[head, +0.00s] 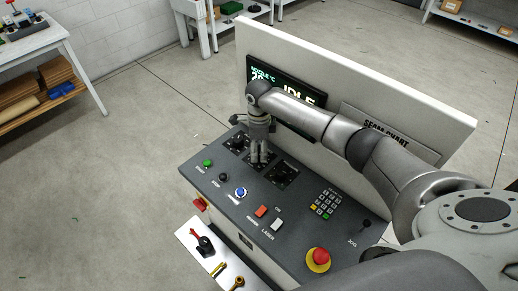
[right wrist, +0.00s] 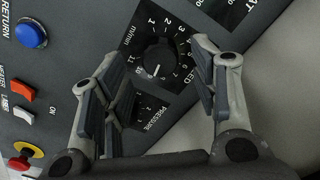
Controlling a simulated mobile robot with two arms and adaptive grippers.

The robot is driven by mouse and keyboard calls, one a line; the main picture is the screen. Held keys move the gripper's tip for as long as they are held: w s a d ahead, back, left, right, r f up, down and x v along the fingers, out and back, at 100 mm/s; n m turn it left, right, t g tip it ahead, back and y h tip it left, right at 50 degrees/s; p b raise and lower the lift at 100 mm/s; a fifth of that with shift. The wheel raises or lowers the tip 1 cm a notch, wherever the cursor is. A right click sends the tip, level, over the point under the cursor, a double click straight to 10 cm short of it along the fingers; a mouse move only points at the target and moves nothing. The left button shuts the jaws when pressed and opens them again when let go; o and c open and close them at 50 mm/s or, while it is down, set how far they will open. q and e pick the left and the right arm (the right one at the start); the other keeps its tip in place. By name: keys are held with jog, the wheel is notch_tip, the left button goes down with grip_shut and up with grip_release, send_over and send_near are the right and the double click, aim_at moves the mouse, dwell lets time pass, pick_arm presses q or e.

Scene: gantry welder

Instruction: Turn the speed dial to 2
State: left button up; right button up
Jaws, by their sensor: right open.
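The speed dial (right wrist: 158,57) is a round black knob on a black square plate with white numbers around it, in the right wrist view. Its white mark points to the lower side of that picture, toward the high numbers; the exact number is not readable. My right gripper (right wrist: 160,66) is open, with one finger on each side of the knob. Contact cannot be told. In the head view the right gripper (head: 260,158) points down over the middle dial of the console (head: 215,177) and hides most of it. My left gripper is not in view.
The pressure dial (head: 283,175) and another dial (head: 237,143) flank the gripper. A blue button (head: 240,192), rocker switches, a keypad (head: 325,204) and a red emergency stop (head: 318,257) sit nearer the front.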

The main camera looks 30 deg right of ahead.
aim_at(259, 156)
jog(key=shift+f, duration=1.15)
jog(key=shift+c, duration=0.9)
jog(key=c, duration=0.9)
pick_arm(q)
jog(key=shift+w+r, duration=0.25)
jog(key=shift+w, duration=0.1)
pick_arm(e)
jog(key=shift+o, duration=0.2)
